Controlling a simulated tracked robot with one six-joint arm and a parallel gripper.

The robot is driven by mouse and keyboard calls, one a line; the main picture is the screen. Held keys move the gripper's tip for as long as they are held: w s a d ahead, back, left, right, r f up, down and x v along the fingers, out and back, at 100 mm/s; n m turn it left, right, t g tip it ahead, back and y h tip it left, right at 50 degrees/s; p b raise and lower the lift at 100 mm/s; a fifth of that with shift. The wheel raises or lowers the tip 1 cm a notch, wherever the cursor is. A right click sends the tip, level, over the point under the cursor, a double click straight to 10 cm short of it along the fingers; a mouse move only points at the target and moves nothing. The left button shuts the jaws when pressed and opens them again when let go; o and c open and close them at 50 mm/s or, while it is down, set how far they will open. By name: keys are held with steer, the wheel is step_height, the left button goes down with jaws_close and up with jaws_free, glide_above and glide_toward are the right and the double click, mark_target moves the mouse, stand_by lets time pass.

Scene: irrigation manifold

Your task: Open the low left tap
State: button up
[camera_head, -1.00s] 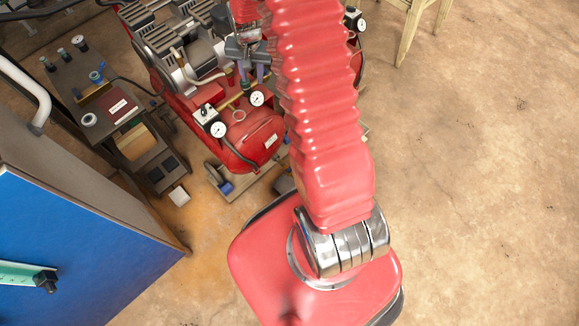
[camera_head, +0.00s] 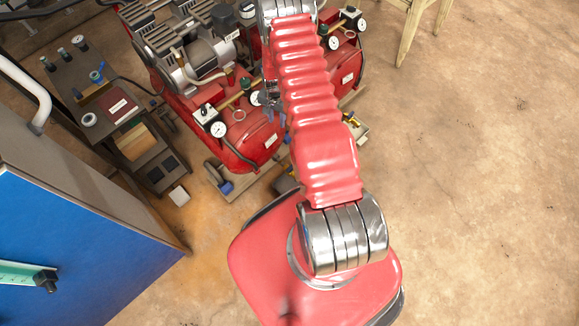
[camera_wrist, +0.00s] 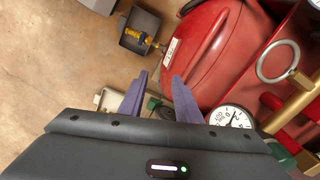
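My gripper (camera_wrist: 158,82) is open and empty in the wrist view, with its two purple fingers apart. A red tank (camera_wrist: 215,55) lies just beyond and right of the fingers. A small yellow-handled brass fitting (camera_wrist: 134,38) sits over a dark tray near the tank's end, beyond the fingertips. A dark green part (camera_wrist: 153,103) shows low between the fingers, partly hidden. I cannot tell for certain which fitting is the low left tap. In the head view my gripper (camera_head: 275,116) is beside the red compressor (camera_head: 240,140), partly hidden by my arm.
A round gauge (camera_wrist: 232,117) and a metal ring (camera_wrist: 278,62) are close right of the fingers. A second red compressor (camera_head: 335,75) stands behind my arm. A dark bench (camera_head: 110,105) and blue cabinet (camera_head: 85,255) are left.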

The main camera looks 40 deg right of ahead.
steer(key=s+f+m, duration=0.2)
steer(key=s+f, duration=0.1)
steer(key=f, duration=0.6)
steer(key=s+d+f+m, duration=0.1)
steer(key=s+f, duration=0.3)
steer(key=f, duration=0.6)
steer(key=shift+s+d+f+m, duration=0.2)
steer(key=shift+f+m, duration=0.1)
steer(key=shift+m, duration=0.1)
steer(key=shift+f, duration=6.9)
